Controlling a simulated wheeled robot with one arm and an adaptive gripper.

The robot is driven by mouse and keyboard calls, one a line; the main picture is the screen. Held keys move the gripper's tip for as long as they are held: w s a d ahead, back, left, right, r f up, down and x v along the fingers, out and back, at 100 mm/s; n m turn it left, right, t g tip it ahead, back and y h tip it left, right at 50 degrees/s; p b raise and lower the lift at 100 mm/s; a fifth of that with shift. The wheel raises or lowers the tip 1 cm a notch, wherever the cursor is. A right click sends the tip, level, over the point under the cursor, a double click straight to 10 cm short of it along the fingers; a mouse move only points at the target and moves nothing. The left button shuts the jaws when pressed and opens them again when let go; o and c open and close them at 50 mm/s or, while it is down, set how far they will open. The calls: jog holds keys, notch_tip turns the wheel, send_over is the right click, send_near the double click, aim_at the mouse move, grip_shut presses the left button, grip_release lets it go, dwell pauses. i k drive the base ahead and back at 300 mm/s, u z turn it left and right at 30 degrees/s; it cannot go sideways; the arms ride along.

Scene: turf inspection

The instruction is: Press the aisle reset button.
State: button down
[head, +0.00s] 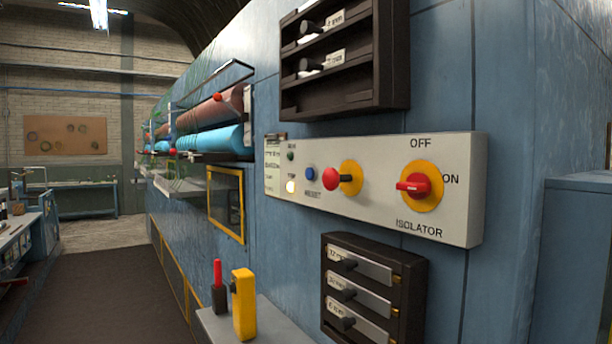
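A pale control panel (385,205) is fixed to the blue wall of the machine. A small blue button (309,173) on its left part has a label below it that appears to read RESET. Left of it are a dark green lamp or button (290,156) and a lit yellowish-white lamp (291,186). Right of it a red mushroom button (331,179) stands out from a yellow collar. A red isolator knob (413,185) on a yellow disc has its handle lying horizontal, level with ON. My gripper is not in view.
A dark slotted rack (345,95) juts out above the panel and a dark holder (330,300) with labelled plates sits below. A grey shelf (280,325) carries a yellow device (243,303) and a red-and-black tool (218,288). The aisle floor (110,285) at left is clear.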

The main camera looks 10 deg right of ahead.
aim_at(309, 173)
jog(key=u, duration=2.45)
jog(key=i, duration=2.3)
jog(key=z, duration=2.8)
